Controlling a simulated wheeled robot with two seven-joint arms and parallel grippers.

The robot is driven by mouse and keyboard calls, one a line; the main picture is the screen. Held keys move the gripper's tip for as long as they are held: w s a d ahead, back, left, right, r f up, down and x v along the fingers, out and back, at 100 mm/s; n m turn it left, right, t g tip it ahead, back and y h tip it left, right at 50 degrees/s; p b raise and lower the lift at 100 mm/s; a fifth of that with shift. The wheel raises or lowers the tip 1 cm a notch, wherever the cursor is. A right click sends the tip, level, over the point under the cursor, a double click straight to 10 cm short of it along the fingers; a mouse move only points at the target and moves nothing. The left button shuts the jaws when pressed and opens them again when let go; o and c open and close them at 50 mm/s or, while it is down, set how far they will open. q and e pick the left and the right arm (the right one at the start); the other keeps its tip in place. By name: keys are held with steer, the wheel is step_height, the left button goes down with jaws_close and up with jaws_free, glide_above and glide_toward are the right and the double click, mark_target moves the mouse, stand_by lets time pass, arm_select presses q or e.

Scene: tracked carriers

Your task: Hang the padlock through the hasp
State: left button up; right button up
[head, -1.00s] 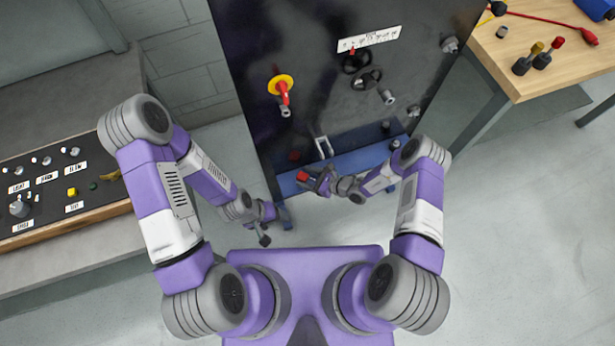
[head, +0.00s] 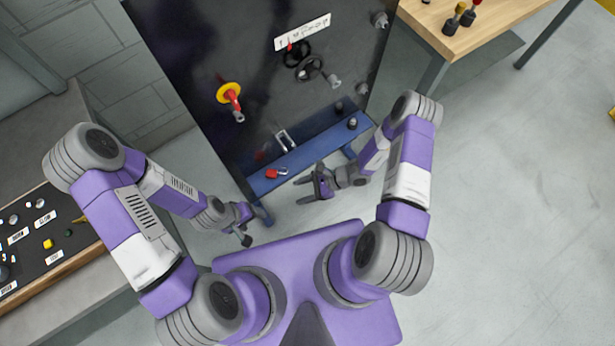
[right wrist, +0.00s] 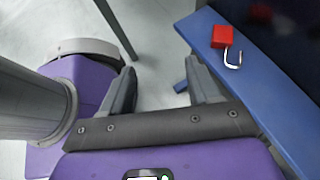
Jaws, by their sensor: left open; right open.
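The red padlock (head: 271,174) lies on the blue ledge at the foot of the dark panel, its open metal shackle pointing right. In the right wrist view the padlock (right wrist: 222,37) lies beyond and right of the fingers. The hasp (head: 284,141) is a pale metal loop low on the panel, above the padlock and apart from it. My right gripper (head: 308,188) is open and empty, to the right of the padlock and off the ledge's front edge. My left gripper (head: 246,226) is open, low and left of the padlock, near the ledge's left end.
The blue ledge (head: 315,152) runs along the panel (head: 200,60), with dark knobs at its right end. A wooden table (head: 470,25) stands right, a control desk (head: 40,235) left. Floor is free at right.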

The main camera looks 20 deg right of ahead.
steer(key=s+r+n+g+h, duration=0.2)
steer(key=s+n+g+h, duration=0.15)
steer(key=s+n, duration=0.3)
steer(key=r+n+h, duration=0.1)
steer(key=n, duration=0.2)
steer(key=r+n+t+h, duration=0.1)
steer(key=r+n, duration=0.1)
steer(key=n, duration=0.2)
steer(key=d+r+n+t+h, duration=0.1)
steer(key=r+n+h, duration=0.1)
steer(key=n, duration=0.1)
steer(key=shift+s+t, duration=0.15)
steer(key=shift+t, duration=0.1)
arm_select(q)
step_height(320, 180, up, 3)
steer(key=p, duration=0.3)
arm_select(e)
step_height(320, 180, up, 3)
arm_select(q)
steer(key=shift+c, duration=0.5)
arm_select(e)
steer(key=shift+c, duration=0.3)
